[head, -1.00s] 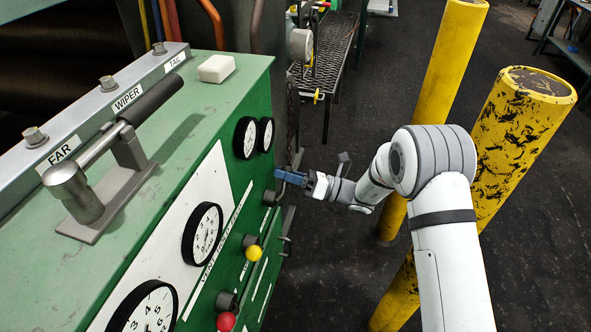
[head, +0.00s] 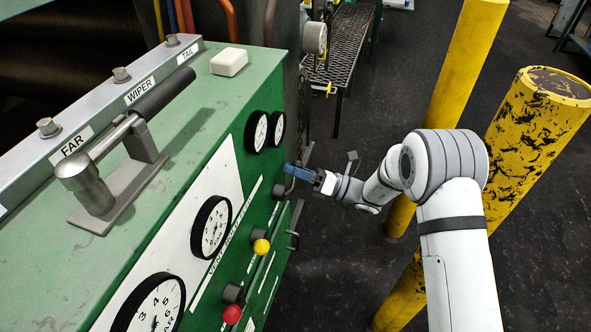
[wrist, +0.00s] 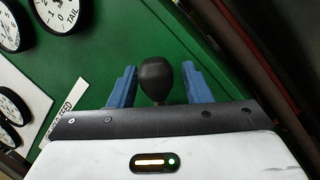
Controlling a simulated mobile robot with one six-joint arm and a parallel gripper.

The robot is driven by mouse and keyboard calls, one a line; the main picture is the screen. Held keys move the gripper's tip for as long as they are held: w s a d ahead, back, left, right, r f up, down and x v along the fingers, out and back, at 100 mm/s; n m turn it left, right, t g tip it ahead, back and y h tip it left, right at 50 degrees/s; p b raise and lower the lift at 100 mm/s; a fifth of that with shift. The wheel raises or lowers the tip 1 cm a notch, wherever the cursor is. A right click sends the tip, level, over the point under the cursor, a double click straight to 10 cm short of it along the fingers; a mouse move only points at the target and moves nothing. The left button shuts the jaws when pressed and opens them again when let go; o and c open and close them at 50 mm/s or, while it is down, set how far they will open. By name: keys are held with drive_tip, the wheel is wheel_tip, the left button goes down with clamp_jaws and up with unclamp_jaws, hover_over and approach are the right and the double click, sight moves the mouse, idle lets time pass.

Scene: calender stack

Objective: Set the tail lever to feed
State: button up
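In the wrist view a dark rounded lever knob (wrist: 157,78) stands out from the green panel, below and right of a dial labelled TAIL (wrist: 64,12). My gripper (wrist: 159,67) is open, with one blue finger on each side of the knob and a narrow gap showing on both sides. I cannot tell how deep the knob sits between the fingers. In the head view my gripper (head: 291,171) is at the far end of the green panel, below the two far dials. The knob and the lever's position are mostly hidden there.
A yellow knob (head: 261,247) and a red knob (head: 232,314) stand nearer along the panel. A lever with a dark handle (head: 164,93) lies on the cabinet top (head: 215,110). The floor between cabinet and posts is clear.

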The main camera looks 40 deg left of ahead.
drive_tip(key=shift+o, duration=0.4)
drive_tip(key=shift+w, duration=0.1)
drive_tip(key=b+v, duration=0.1)
drive_tip(key=v, duration=0.7)
drive_tip(key=shift+b, duration=0.35)
drive_tip(key=shift+r, duration=0.2)
